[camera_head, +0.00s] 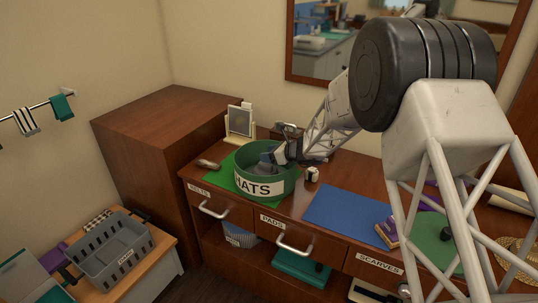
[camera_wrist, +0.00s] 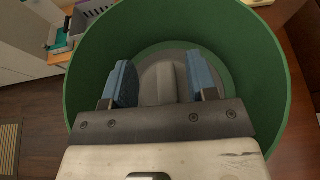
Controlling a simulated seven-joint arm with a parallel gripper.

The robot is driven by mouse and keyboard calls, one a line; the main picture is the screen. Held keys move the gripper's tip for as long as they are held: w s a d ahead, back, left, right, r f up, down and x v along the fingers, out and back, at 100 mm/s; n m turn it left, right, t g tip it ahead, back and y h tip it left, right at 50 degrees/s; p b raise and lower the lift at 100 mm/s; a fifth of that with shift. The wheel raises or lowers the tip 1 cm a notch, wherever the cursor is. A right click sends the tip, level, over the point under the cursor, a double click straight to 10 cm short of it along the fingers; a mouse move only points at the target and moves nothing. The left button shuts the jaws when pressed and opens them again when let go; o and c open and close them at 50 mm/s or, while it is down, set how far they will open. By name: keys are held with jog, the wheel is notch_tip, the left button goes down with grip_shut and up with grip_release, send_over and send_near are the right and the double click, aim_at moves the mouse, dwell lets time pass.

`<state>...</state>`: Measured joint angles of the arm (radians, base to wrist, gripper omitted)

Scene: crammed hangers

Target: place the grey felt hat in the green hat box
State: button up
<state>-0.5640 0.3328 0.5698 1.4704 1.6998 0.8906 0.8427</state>
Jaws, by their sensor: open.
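The green hat box (camera_head: 285,182), labelled HATS, stands on the dresser top on a green mat. It also fills most of the wrist view (camera_wrist: 268,75). The grey felt hat (camera_wrist: 160,82) lies in the bottom of the box, its creased crown facing up at me. In the head view it is mostly hidden by the box wall and my gripper. My gripper (camera_wrist: 160,85) points down into the box with its blue-padded fingers apart, one on each side of the hat's crown. Whether the fingers touch the hat I cannot tell. My gripper (camera_head: 270,157) also shows at the box's mouth in the head view.
A blue mat (camera_head: 345,214) lies right of the box, with a small white-and-dark object (camera_head: 312,174) between. A framed picture (camera_head: 240,121) stands behind the box. Drawers labelled BELTS, PADS and SCARVES are below. A grey basket (camera_head: 112,252) sits on a lower table at left.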

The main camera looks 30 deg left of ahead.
jog(key=shift+r, duration=0.4)
jog(key=shift+d+r, duration=0.15)
jog(key=shift+r, duration=0.1)
jog(key=v, duration=1.1)
jog(key=shift+d, duration=0.3)
jog(key=shift+r, duration=0.15)
jog(key=shift+s+r, duration=0.1)
